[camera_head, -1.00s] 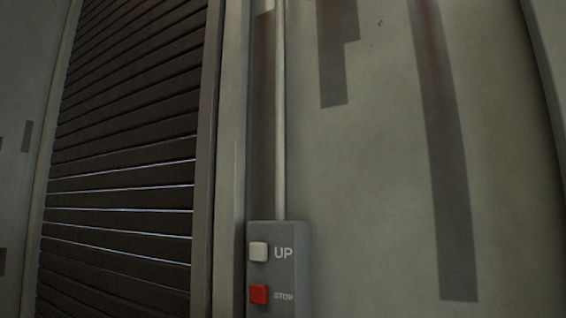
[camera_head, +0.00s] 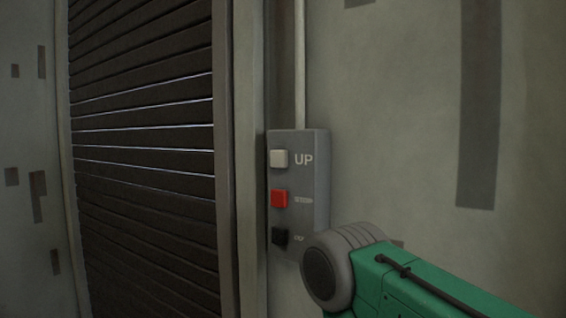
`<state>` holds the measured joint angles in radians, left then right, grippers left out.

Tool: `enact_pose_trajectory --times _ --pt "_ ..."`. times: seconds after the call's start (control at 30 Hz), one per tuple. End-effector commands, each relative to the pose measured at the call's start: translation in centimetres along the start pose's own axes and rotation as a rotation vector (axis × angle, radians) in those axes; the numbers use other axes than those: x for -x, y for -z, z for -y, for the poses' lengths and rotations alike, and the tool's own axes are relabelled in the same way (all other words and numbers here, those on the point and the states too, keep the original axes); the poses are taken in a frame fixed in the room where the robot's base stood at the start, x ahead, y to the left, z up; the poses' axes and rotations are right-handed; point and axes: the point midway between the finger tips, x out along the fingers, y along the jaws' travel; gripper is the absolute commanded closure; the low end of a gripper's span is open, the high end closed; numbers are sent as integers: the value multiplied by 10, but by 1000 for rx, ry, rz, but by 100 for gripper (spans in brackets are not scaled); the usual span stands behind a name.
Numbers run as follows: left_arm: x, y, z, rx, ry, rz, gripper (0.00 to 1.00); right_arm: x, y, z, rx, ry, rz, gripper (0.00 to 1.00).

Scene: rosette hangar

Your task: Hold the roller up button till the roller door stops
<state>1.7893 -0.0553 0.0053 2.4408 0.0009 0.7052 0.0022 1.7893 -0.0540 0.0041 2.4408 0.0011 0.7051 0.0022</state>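The grey control box (camera_head: 315,185) is fixed to the wall just right of the roller door frame. Its top button is the white up button (camera_head: 280,158), with "UP" lettered beside it. Below it are a red button (camera_head: 279,198) and a black button (camera_head: 280,236). The dark slatted roller door (camera_head: 145,150) fills the left part of the view, with thin light lines between some slats. A green and grey link of my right arm comes in from the lower right and overlaps the box's lower right corner in the picture. Neither gripper is in view.
A vertical conduit (camera_head: 299,60) runs up the wall from the top of the box. The door frame post (camera_head: 245,150) stands between the door and the box. The wall (camera_head: 400,130) to the right is bare apart from dark painted patches.

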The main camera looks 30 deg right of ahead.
Motion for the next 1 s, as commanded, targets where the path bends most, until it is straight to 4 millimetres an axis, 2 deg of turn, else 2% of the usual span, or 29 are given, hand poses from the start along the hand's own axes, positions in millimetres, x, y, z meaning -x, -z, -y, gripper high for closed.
enact_pose_trajectory --times 0.23,0.3,0.4,1.0 --pt "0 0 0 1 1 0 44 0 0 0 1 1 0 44" --pt "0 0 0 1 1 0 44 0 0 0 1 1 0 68" --pt "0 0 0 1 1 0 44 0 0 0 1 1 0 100" --pt "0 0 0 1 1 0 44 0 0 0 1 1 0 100"
